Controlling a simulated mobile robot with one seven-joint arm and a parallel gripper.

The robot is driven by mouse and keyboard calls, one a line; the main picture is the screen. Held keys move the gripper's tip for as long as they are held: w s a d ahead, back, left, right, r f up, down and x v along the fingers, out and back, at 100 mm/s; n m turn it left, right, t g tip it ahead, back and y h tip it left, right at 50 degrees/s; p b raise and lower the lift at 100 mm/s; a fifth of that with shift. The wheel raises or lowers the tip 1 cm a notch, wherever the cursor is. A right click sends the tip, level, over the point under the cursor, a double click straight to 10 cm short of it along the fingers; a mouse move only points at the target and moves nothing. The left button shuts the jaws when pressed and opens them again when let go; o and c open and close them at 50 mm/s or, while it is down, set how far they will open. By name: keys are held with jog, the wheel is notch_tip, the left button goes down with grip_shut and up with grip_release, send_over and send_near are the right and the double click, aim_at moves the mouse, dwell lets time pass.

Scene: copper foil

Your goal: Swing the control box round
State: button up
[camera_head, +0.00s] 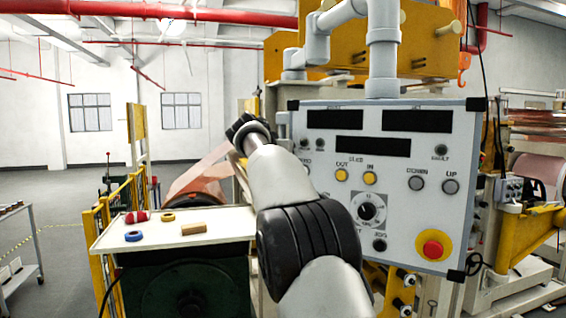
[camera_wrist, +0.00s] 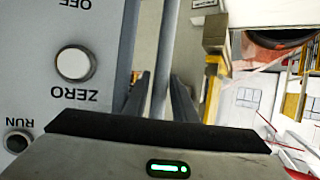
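The control box (camera_head: 330,185) is a light grey panel with dark displays, yellow and grey buttons, a dial and a red stop button. It hangs upright from a grey pipe arm (camera_head: 384,60), its face toward the head camera. A grey bar handle (camera_wrist: 163,50) runs along its left side. In the wrist view the box face (camera_wrist: 50,90) fills the left, with the ZERO button visible. My gripper (camera_wrist: 160,98) has one finger on each side of the handle, close against it; it looks shut on it. The fingertips are hidden in the head view by my arm.
A white-topped bench (camera_head: 215,220) at lower left holds a red roll (camera_head: 137,216), a blue ring (camera_head: 134,236), a yellow ring (camera_head: 168,217) and a tan block (camera_head: 194,229). Yellow machinery stands behind and right of the box. Open floor (camera_head: 60,200) lies at far left.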

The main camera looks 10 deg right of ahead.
jog(key=b+v, duration=0.4)
jog(key=v, duration=1.3)
jog(key=shift+b, duration=0.4)
jog(key=shift+r, duration=0.1)
jog(key=shift+c, duration=0.5)
